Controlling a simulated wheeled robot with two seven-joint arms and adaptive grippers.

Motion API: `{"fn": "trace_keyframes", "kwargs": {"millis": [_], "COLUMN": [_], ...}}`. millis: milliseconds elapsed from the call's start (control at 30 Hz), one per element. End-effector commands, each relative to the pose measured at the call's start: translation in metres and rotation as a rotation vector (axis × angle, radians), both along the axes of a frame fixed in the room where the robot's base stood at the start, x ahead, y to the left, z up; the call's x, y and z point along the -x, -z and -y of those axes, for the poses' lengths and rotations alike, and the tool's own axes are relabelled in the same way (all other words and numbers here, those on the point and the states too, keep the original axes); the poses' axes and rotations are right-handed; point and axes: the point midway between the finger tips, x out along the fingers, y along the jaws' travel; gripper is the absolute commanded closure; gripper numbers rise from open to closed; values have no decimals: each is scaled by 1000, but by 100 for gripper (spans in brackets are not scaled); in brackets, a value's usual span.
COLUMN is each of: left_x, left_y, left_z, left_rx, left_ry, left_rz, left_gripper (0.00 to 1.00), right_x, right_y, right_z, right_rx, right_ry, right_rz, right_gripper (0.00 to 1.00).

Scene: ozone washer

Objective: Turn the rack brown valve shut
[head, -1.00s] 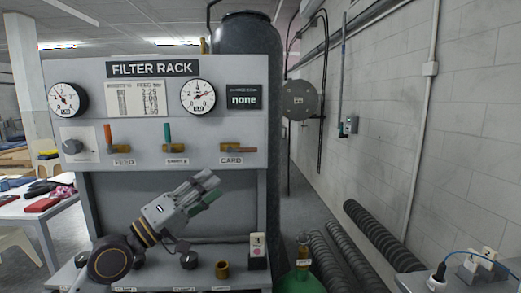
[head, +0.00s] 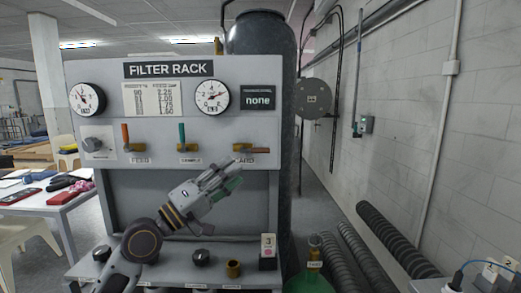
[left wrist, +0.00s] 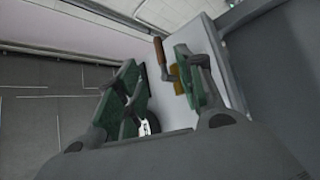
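The card valve with a brown handle (head: 259,149) is on the filter rack panel, at the right of its valve row. Its handle lies sideways, pointing right. In the left wrist view, the brown handle (left wrist: 160,51) and brass body (left wrist: 178,86) show near the fingers. My left gripper (head: 231,174) is just below and left of this valve in the head view. Its green-padded fingers (left wrist: 155,88) are apart, with the handle seen in the gap beyond them. I cannot tell whether they touch. My right gripper is not in view.
The feed valve (head: 126,134) has an upright orange handle, the sample valve (head: 182,133) an upright green one. Gauges (head: 211,97) sit above. Knobs (head: 202,257) and a numbered block (head: 268,247) stand on the lower shelf. A dark tank (head: 262,45) rises behind.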

Motion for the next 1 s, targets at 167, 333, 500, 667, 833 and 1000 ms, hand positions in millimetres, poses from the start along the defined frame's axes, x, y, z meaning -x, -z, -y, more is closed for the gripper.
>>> {"fn": "trace_keyframes", "kwargs": {"millis": [167,333,500,667,833,1000], "left_x": [-13,-24,-37,-48,-59,-64], "left_y": [-11,-19,-28,-36,-41,-44], "left_z": [15,30,45,59,71,77], "left_rx": [2,2,1,1,0,1], "left_ry": [1,2,1,1,1,0], "left_rz": [-1,0,0,1,-1,-1], "left_gripper": [62,62,62,62,62,62], "right_x": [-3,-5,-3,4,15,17], "right_y": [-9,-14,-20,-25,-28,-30], "right_z": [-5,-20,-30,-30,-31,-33], "right_rx": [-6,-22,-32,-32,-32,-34], "right_ry": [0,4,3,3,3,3], "right_rz": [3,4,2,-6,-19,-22], "right_gripper": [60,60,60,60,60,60]}}
